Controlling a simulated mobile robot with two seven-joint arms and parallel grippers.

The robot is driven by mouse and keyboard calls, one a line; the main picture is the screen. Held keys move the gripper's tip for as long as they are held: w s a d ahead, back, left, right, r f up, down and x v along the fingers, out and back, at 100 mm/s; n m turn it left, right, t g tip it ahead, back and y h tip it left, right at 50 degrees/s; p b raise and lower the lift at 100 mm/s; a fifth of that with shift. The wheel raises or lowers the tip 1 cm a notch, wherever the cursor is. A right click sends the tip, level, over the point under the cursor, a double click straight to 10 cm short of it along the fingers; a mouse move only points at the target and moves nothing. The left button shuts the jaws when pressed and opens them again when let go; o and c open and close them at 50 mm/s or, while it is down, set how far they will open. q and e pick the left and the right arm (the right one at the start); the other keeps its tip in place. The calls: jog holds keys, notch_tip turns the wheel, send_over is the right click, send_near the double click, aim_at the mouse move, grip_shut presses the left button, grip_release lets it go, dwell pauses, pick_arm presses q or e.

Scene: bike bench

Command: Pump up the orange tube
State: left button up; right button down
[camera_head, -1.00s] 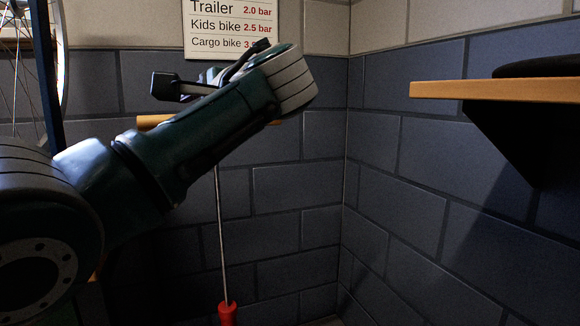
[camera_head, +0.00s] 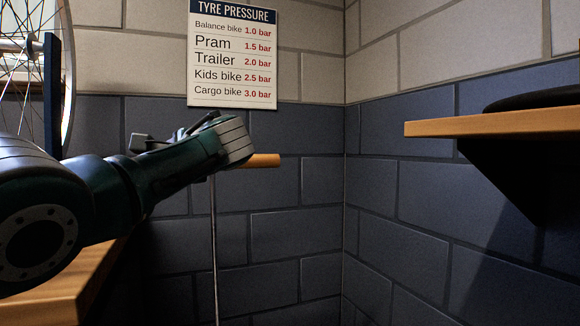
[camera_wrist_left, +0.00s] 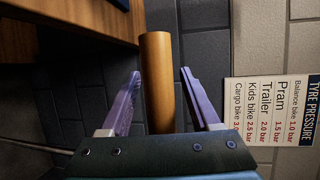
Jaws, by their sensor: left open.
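A floor pump's wooden handle (camera_head: 264,160) stands on a thin upright metal rod (camera_head: 214,250) in front of the dark wall. My left gripper (camera_head: 165,140) is at the handle and hides most of it in the head view. In the left wrist view my gripper (camera_wrist_left: 161,76) is open. The handle (camera_wrist_left: 157,75) runs between its two fingers, with a gap on each side; it is not gripped. The pump body is below the frame. The orange tube does not show in any view. My right gripper is not in view.
A wooden shelf (camera_head: 490,124) with a dark round thing juts out at right. A wooden bench (camera_head: 60,290) is at lower left, below a spoked wheel (camera_head: 25,80).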

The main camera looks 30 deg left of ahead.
pick_arm(q)
grip_shut()
dwell(0.4)
dwell(0.9)
